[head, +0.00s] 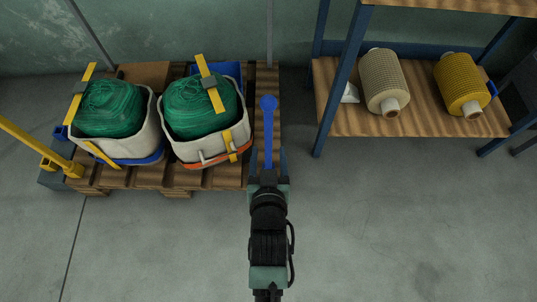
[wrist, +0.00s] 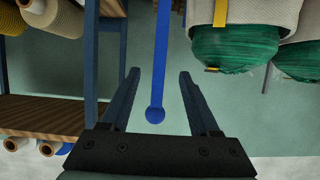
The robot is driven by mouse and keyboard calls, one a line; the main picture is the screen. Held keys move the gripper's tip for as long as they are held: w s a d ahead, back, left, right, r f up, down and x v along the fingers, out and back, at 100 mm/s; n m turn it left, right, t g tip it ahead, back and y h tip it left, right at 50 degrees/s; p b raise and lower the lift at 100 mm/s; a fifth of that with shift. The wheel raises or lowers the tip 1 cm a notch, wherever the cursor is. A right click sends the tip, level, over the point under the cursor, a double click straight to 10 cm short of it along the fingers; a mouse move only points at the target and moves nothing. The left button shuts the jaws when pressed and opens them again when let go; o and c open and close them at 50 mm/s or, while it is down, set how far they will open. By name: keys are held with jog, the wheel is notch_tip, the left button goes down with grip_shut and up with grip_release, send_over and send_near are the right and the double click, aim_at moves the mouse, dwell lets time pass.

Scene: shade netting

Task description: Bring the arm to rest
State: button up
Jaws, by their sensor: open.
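My gripper (head: 268,152) is over the right end of the pallet, with its fingers pointing away from me. In the wrist view my gripper (wrist: 159,73) has its two dark fingers spread wide apart. A blue rod with a round ball end (head: 268,103) appears between and beyond the fingers in the head view. The rod also shows in the wrist view, its ball (wrist: 155,114) low between the fingers. Neither finger visibly touches it. What the rod is fixed to cannot be told. My arm reaches up from the bottom middle of the head view.
Two pale bags of green netting (head: 199,107) stand on a wooden pallet (head: 232,178) at left. A yellow bar (head: 35,148) is at the far left. A blue-framed shelf (head: 340,85) at right holds a beige spool (head: 383,80) and yellow spool (head: 460,82). Floor in front is clear.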

jog(key=shift+p+v, duration=0.35)
jog(key=shift+v, duration=1)
jog(key=shift+r, duration=0.15)
jog(key=w+r+t+p, duration=0.1)
jog(key=w+r+t, duration=0.15)
jog(key=r, duration=0.95)
jog(key=w+r+t+p, duration=0.15)
jog(key=w+r, duration=0.25)
jog(key=r, duration=0.7)
jog(key=w+r+t, duration=0.3)
jog(key=r, duration=0.9)
jog(key=s+r+t+p, duration=0.1)
jog(key=s+r+t, duration=0.35)
jog(key=r, duration=1.15)
jog(key=s+r+t+p, duration=0.1)
jog(key=s+r+t, duration=0.1)
jog(key=s+r, duration=0.95)
jog(key=w+r+p, duration=0.1)
jog(key=r+p, duration=1.8)
jog(key=r, duration=0.2)
jog(key=w+r+p, duration=0.2)
jog(key=r+p, duration=1.7)
jog(key=r, duration=0.2)
jog(key=shift+w, duration=0.3)
